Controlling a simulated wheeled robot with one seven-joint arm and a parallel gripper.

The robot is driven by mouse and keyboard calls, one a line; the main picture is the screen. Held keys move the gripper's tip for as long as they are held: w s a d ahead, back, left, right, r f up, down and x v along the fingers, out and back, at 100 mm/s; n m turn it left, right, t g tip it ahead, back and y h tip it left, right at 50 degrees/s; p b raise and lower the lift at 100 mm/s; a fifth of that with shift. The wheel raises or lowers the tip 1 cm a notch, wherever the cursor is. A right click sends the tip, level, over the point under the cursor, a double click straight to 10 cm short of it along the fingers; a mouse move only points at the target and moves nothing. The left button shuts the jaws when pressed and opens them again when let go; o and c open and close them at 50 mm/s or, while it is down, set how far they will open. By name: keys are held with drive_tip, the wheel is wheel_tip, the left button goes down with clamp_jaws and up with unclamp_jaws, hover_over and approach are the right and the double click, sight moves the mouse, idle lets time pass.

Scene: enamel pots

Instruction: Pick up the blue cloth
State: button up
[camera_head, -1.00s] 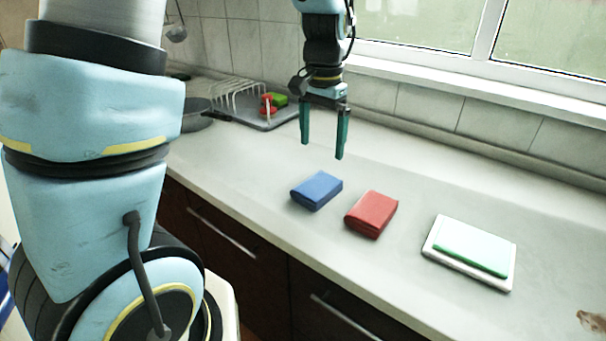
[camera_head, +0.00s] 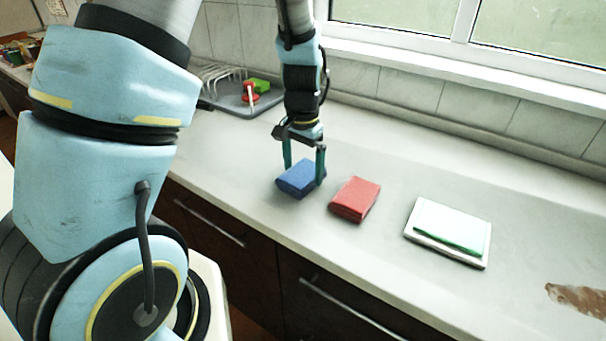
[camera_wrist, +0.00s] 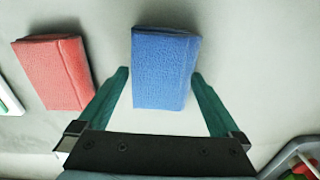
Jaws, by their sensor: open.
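The blue cloth (camera_head: 297,179) lies folded on the countertop, and it also shows in the wrist view (camera_wrist: 163,68). My gripper (camera_head: 305,176) is down at the cloth with its two green fingers apart, one toward each side of it. In the wrist view my gripper (camera_wrist: 162,78) is open, and the near part of the cloth lies between the fingertips. The far part of the cloth extends beyond the fingertips. I cannot tell the exact height of the fingertips above the counter.
A folded red cloth (camera_head: 355,199) lies just right of the blue one. Farther right is a white board with a green edge (camera_head: 448,232). A grey tray (camera_head: 222,104) with a rack and red and green items stands behind. The counter's front edge is close.

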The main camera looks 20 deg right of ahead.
sight(303, 172)
drive_tip(key=shift+c, duration=0.4)
drive_tip(key=c, duration=1)
drive_tip(key=shift+r, duration=0.1)
wheel_tip(303, 172, up, 10)
drive_tip(key=b, duration=0.2)
drive_tip(key=o, duration=0.8)
drive_tip(key=c, duration=0.6)
drive_tip(key=shift+c, duration=0.2)
